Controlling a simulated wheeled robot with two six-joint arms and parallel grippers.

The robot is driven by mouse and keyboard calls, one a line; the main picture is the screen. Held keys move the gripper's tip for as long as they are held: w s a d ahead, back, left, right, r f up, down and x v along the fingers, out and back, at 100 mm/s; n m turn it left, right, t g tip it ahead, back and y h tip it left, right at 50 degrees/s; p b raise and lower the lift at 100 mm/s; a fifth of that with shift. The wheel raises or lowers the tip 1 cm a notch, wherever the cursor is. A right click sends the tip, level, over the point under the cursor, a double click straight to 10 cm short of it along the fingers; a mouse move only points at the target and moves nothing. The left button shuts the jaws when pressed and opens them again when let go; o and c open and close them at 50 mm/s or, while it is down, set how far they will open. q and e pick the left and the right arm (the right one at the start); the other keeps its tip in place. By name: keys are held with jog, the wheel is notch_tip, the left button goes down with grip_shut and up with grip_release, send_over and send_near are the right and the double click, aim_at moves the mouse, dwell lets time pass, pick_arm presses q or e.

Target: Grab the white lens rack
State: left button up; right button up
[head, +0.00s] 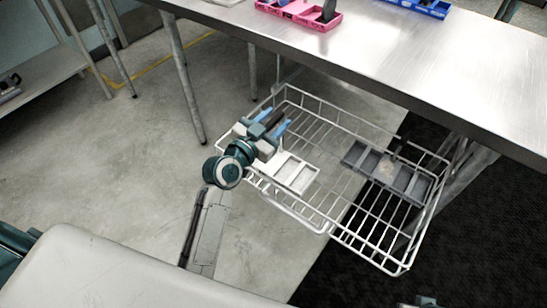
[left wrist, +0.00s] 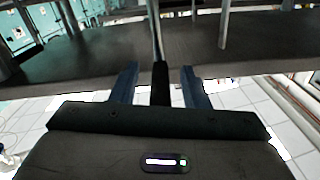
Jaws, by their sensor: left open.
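The white lens rack (head: 297,175) lies in the white wire basket (head: 330,226), on its left side; it has shallow compartments. My left gripper (head: 278,118) is above the basket's left part, just up and left of the rack in the head view, and overlaps the rack's upper left end. Its two blue fingers are apart. They also show spread in the left wrist view (left wrist: 160,70), with a dark upright bar between them that I cannot identify. The white rack is not visible in the left wrist view.
A grey rack (head: 410,181) with compartments lies on the basket's right side. A steel table (head: 385,55) stands behind the basket, carrying a pink tray (head: 298,12) and a blue tray (head: 428,8). The basket's wire rim surrounds both racks. Open floor lies left.

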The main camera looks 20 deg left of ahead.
pick_arm(q)
grip_shut()
jog(key=shift+r, duration=0.15)
